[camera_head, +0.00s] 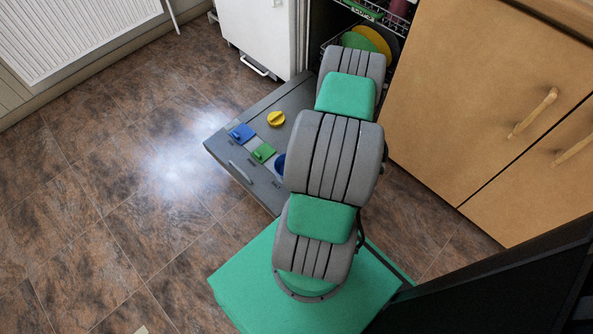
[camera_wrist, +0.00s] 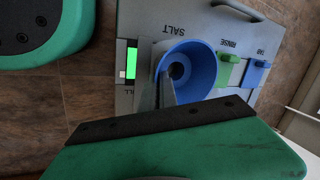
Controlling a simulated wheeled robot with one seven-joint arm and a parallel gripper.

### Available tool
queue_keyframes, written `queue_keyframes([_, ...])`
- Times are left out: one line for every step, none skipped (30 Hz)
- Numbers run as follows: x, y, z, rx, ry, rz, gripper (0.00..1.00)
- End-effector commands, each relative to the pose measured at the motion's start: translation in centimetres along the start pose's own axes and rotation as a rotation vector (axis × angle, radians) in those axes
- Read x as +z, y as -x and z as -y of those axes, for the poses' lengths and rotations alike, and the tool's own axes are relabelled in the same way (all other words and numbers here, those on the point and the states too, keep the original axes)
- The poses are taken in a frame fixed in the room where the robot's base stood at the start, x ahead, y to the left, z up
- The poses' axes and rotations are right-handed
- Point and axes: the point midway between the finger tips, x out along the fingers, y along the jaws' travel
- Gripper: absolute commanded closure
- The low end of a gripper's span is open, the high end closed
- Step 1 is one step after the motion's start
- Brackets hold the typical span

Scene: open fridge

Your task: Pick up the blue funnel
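The blue funnel (camera_wrist: 203,66) stands wide mouth up on the inside of the lowered dishwasher door (camera_wrist: 150,18), by the SALT label. In the head view only a sliver of the blue funnel (camera_head: 279,163) shows beside my arm. My gripper (camera_wrist: 157,88) is at the funnel's left rim in the wrist view. One grey finger is just outside the rim and the other appears to be inside the mouth. The frames do not show whether they press on the wall. In the head view my arm hides the gripper.
On the door are a blue tab lid (camera_head: 242,133), a green rinse lid (camera_head: 263,152) and a yellow knob-like piece (camera_head: 276,118). The rack behind holds plates (camera_head: 373,40). Wooden cabinets (camera_head: 480,110) stand to the right. The floor at left is clear.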

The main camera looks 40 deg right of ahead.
Motion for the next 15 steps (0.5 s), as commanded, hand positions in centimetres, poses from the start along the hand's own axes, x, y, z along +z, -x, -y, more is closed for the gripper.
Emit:
queue_keyframes([-0.1,1.5,0.6,-0.001,0.001,-0.003,1.00])
queue_keyframes([-0.1,2.2,0.9,-0.001,0.001,-0.003,1.00])
queue_keyframes([0.1,3.1,0.5,0.000,-0.003,-0.003,1.00])
queue_keyframes([0.4,3.9,0.3,0.000,-0.005,-0.003,1.00])
queue_keyframes([0.6,5.0,0.0,0.000,-0.005,-0.004,1.00])
queue_keyframes([1.0,6.4,-0.4,0.000,-0.007,-0.005,1.00])
queue_keyframes([1.3,7.5,-0.6,0.000,-0.007,-0.004,1.00])
queue_keyframes([1.6,8.6,-1.0,0.000,-0.007,-0.005,1.00])
queue_keyframes([2.0,10.0,-1.4,0.000,-0.007,-0.005,1.00])
queue_keyframes([2.6,10.5,-2.2,0.000,-0.011,-0.002,1.00])
queue_keyframes([3.0,11.1,-3.0,0.000,-0.012,-0.002,1.00])
queue_keyframes([3.5,11.9,-3.8,0.000,-0.011,-0.003,1.00])
queue_keyframes([3.9,12.5,-4.4,0.000,-0.011,-0.003,1.00])
queue_keyframes([4.2,13.0,-4.9,-0.001,-0.010,-0.003,1.00])
queue_keyframes([4.6,13.6,-5.6,0.000,-0.008,-0.002,1.00])
